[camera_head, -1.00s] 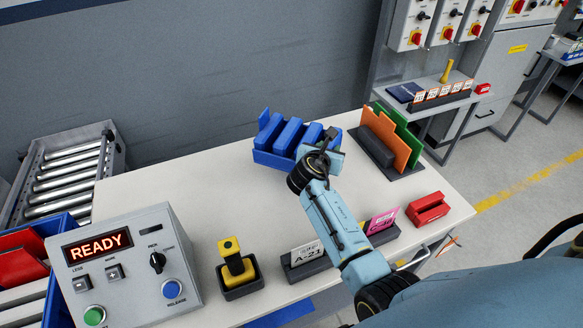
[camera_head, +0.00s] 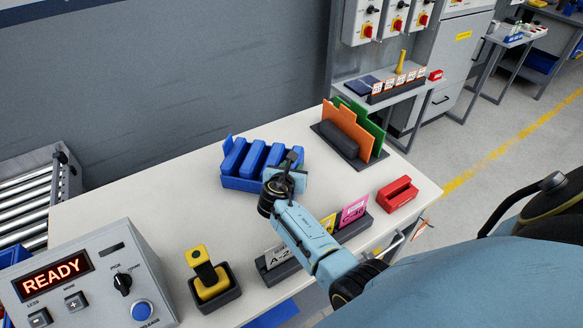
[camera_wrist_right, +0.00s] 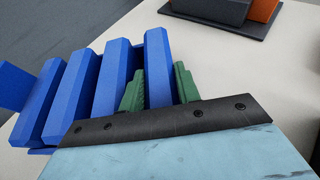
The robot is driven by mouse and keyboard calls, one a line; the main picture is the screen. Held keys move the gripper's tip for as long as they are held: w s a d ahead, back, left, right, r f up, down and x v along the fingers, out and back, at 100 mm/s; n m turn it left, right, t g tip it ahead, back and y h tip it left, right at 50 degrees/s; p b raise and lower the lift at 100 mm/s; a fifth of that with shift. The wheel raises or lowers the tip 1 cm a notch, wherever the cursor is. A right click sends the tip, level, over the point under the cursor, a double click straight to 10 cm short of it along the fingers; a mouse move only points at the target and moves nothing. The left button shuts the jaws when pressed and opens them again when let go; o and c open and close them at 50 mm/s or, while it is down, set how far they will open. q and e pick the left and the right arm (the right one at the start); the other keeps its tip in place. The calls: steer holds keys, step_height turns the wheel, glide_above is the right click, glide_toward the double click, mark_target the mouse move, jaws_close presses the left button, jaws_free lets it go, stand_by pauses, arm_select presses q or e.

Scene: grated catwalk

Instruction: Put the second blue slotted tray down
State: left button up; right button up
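The blue slotted tray (camera_head: 240,183), with several upright blue slabs across it, is over the back middle of the white table. It looks level and at or very close to the tabletop; I cannot tell whether it touches. My right gripper (camera_head: 293,165) is at its right end. In the right wrist view, the green fingertips of my right gripper (camera_wrist_right: 160,88) lie close on both sides of the rightmost blue slab of the tray (camera_wrist_right: 158,65). My left gripper is out of view. I cannot make out another tray apart from this one.
A dark rack with orange (camera_head: 349,128) and green panels stands to the right. A red block (camera_head: 397,195), card holder (camera_head: 280,270), yellow-handled item (camera_head: 210,282) and READY panel (camera_head: 85,285) line the front. The white table (camera_head: 140,195) is clear left of the tray.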

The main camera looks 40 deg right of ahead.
steer(key=o, duration=0.4)
steer(key=shift+r, duration=0.1)
steer(key=shift+s+a+r, duration=0.1)
steer(key=shift+a, duration=0.05)
steer(key=p+v, duration=0.2)
steer(key=v, duration=0.9)
steer(key=shift+s+a, duration=0.2)
steer(key=shift+a, duration=0.05)
